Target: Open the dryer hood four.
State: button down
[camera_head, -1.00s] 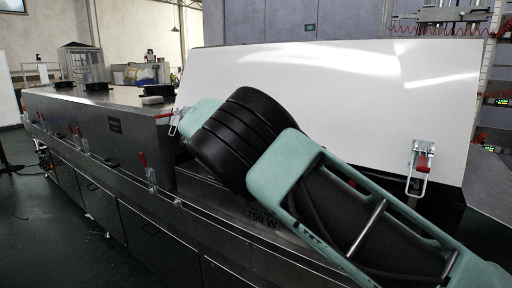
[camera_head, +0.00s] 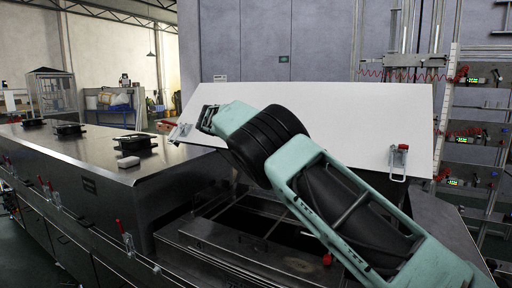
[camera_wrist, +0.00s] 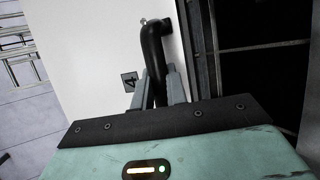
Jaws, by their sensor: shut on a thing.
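Dryer hood four (camera_head: 330,125) is a large white panel standing raised and tilted over the dryer's right section in the head view. In the wrist view its white face (camera_wrist: 95,45) carries a small plate marked 4 (camera_wrist: 129,81). A black bent handle (camera_wrist: 152,45) sticks out from it near its edge. My gripper (camera_wrist: 158,88) is shut on this handle, one finger on each side. In the head view my gripper (camera_head: 207,117) is at the hood's left end, partly hidden by my arm.
An open dark bay (camera_head: 265,225) shows under the hood. To the left is a closed steel dryer section (camera_head: 90,165) with black handles on top and red-handled clamps (camera_head: 124,236) along its front. A rack with red coiled hoses (camera_head: 465,130) stands at the right.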

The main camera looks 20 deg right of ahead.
jog(key=shift+w+d+r+p, duration=0.3)
jog(key=shift+w+d+r, duration=0.05)
jog(key=shift+d+r, duration=0.2)
jog(key=shift+w+d+r+p, duration=0.3)
jog(key=shift+w+d+r, duration=0.1)
jog(key=shift+r, duration=0.15)
jog(key=c, duration=1.4)
grip_release()
jog(key=p+v, duration=0.1)
jog(key=v, duration=1.6)
jog(key=shift+r, duration=0.2)
jog(key=shift+s+a, duration=0.1)
jog(key=shift+s, duration=0.05)
